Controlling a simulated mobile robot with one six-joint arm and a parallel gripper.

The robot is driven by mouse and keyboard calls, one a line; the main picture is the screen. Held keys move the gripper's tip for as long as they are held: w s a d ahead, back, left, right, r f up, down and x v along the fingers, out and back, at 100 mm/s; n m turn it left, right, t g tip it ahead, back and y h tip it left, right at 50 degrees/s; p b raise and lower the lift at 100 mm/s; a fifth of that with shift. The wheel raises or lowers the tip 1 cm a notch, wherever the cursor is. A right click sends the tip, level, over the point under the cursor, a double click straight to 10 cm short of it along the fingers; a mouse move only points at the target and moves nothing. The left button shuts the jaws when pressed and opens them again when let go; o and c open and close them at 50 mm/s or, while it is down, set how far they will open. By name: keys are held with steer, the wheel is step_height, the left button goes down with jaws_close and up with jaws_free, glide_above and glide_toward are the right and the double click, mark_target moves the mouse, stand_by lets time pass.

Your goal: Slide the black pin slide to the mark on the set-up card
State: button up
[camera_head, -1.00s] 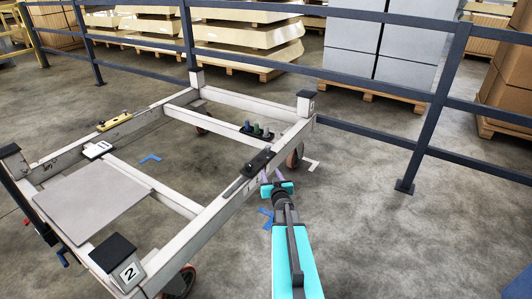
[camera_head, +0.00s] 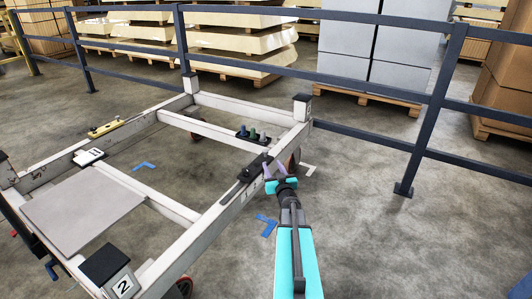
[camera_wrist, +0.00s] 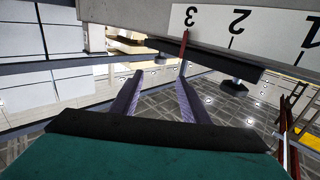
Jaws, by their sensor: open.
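The black pin slide (camera_head: 252,167) sits on the near right long rail of the white trolley (camera_head: 215,222). My gripper (camera_head: 276,168) is open and empty, just right of the slide's far end. In the wrist view my two purple fingers (camera_wrist: 160,75) are spread below a long black bar (camera_wrist: 205,58) and appear apart from it.
Several coloured pegs (camera_head: 252,135) stand on the cross bar beyond the slide. A black knob-like part (camera_wrist: 235,87) hangs below the black bar. A grey plate (camera_head: 85,205) covers the trolley's near left part.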

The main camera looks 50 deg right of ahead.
mark_target(266, 153)
steer(key=shift+b+x, duration=1.75)
steer(key=shift+x, duration=4.8)
jaws_close()
